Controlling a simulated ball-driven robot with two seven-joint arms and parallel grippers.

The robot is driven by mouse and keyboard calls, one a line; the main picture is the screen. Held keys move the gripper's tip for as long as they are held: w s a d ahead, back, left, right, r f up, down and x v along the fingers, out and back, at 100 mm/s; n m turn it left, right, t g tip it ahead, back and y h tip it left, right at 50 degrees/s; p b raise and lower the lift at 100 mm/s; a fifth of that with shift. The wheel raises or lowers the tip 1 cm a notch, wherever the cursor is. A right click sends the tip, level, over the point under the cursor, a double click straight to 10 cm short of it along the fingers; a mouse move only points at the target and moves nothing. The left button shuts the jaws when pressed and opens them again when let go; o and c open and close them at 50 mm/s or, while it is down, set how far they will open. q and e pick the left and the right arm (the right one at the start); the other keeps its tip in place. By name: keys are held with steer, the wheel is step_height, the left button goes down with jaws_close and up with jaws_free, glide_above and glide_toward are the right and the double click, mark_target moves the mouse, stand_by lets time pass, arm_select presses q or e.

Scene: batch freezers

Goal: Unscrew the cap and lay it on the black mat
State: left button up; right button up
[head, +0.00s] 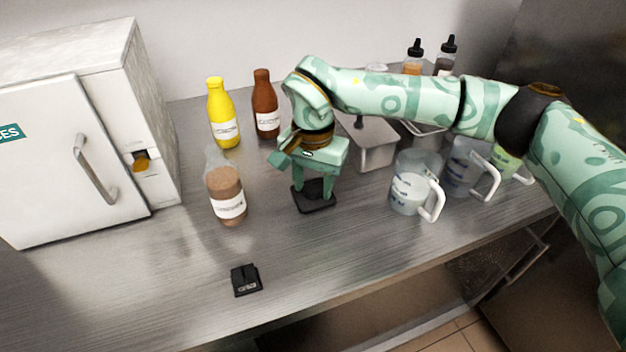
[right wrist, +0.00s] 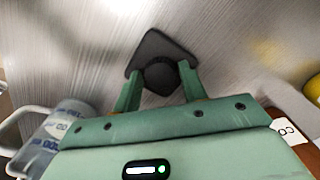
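A clear bottle (head: 227,196) with brown contents and a white label stands upright left of my right gripper. Its pale neck shows no cap. The black mat (head: 323,207) lies on the counter under my right gripper (head: 313,188). In the right wrist view the mat (right wrist: 157,42) is a dark square. The round black cap (right wrist: 160,76) is between the fingertips (right wrist: 161,78), with a finger close against each side. The cap is at the mat, seemingly on or just above it. My left gripper is not in view.
A white machine (head: 60,140) stands at left. Yellow (head: 222,115) and brown (head: 265,105) bottles stand behind. A metal container (head: 376,150) and measuring jugs (head: 410,185) are at right. A small black object (head: 246,280) lies near the front edge. The front counter is mostly clear.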

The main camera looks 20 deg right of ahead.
mark_target(313, 188)
steer(key=shift+o, duration=0.5)
steer(key=shift+r, duration=0.1)
step_height(313, 188, up, 12)
steer(key=p, duration=0.3)
